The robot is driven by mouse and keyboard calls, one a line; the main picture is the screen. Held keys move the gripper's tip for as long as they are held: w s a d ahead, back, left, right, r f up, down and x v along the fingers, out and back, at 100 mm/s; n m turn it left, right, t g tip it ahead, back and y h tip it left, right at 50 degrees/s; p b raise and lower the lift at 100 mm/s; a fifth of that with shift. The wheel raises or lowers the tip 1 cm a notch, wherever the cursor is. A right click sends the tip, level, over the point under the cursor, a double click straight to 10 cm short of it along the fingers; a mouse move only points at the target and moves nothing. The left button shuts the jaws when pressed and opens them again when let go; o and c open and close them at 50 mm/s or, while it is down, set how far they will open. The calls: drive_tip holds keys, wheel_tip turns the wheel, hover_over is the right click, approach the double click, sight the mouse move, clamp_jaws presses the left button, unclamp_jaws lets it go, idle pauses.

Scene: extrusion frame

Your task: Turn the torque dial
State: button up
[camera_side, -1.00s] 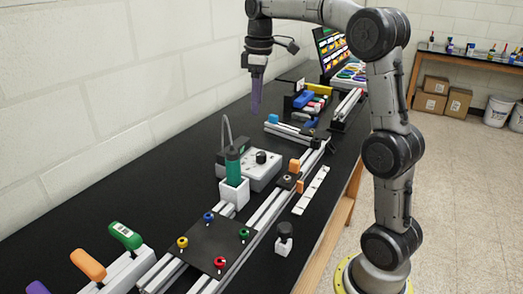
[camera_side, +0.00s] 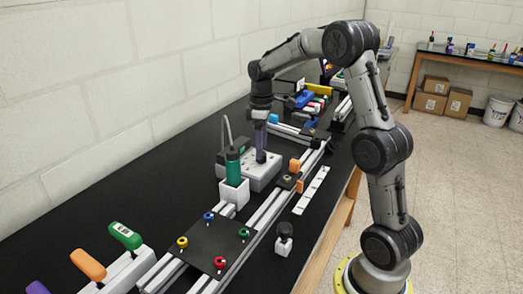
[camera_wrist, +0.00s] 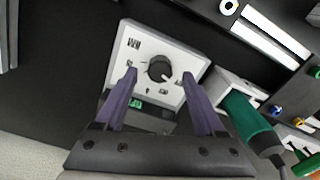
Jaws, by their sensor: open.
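The torque dial (camera_wrist: 160,69) is a round black knob on the face of a light grey control box (camera_wrist: 125,60). In the wrist view its white pointer mark is at its lower right. My gripper (camera_wrist: 164,78) is open, with one purple finger on either side of the dial in that view. In the side view my gripper (camera_side: 261,155) points down over the control box (camera_side: 265,179), and the fingers hide the dial. I cannot tell whether they touch it.
A green cylindrical tool (camera_side: 233,167) stands in a white holder (camera_side: 234,192) close beside the box. It also shows in the wrist view (camera_wrist: 248,124). Aluminium rails and a black plate (camera_side: 215,240) with coloured knobs lie nearer the camera.

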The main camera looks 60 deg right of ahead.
drive_tip(key=shift+f, duration=1)
clamp_jaws()
